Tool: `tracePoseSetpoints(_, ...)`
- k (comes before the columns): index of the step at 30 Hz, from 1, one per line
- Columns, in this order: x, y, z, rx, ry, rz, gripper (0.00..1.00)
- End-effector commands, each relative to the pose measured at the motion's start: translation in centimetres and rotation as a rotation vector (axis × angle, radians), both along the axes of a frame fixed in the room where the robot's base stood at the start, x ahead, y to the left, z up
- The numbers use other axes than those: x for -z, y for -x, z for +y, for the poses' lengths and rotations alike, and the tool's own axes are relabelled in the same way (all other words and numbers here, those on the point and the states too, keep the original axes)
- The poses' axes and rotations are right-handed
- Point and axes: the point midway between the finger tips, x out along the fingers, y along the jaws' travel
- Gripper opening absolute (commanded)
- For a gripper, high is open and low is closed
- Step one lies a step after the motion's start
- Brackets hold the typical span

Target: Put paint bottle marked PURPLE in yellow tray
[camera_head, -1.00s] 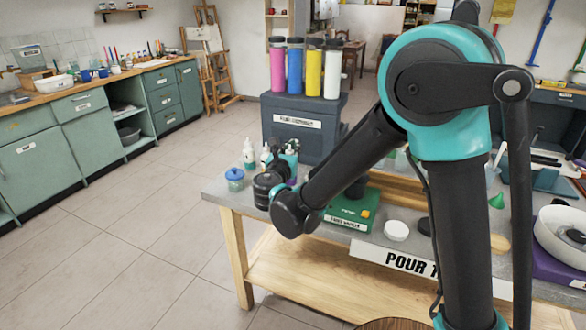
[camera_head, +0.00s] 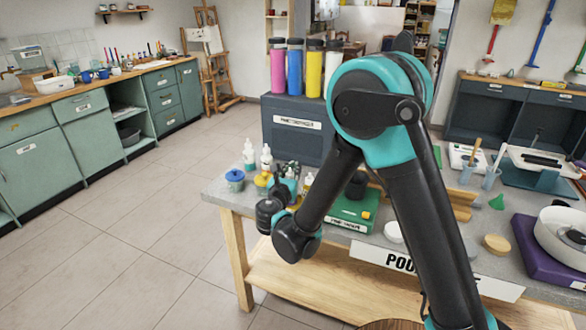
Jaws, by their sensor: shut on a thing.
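My gripper (camera_head: 288,172) is over the left end of the grey worktable. It is shut on what looks like a small paint bottle, mostly hidden by the fingers and wrist; its label cannot be read. Two white dropper-type bottles, one (camera_head: 249,155) and another (camera_head: 266,157), stand upright behind and left of my gripper. A third small bottle (camera_head: 308,183) shows just right of it. No PURPLE marking is legible. I cannot make out a yellow tray.
A blue-lidded jar (camera_head: 235,179) and a yellow-lidded jar (camera_head: 262,180) stand close left of my gripper. A green box (camera_head: 350,212) is to its right. The floor at left is clear.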

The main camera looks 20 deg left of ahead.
Motion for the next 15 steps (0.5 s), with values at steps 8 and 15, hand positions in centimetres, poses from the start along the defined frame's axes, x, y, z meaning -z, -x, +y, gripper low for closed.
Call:
tracePoseSetpoints(8, 0.23, -0.01, 0.01, 0.0, 0.0, 0.0, 0.35)
tracePoseSetpoints(15, 0.22, -0.01, 0.01, 0.0, 0.0, 0.0, 0.41)
